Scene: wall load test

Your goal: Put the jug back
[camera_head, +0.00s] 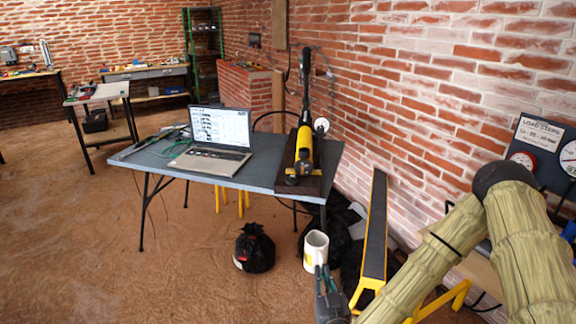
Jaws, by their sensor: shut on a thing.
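The jug (315,246) is a white, open-topped cylinder with a yellow patch low on its side. It appears upright in the lower middle of the head view, in front of the folding table. My gripper (322,272) is at its lower part, shut on it. The fingers cover part of its lower side, so the exact contact is hard to see. No handle shows. My arm comes in from the right.
The grey folding table (162,164) bears an open laptop (212,160) and a yellow-black pump-like tool (304,150). A black bag (254,250) lies on the floor. A long yellow-edged beam (375,230) stands right of the jug. A gauge panel (541,133) is at right.

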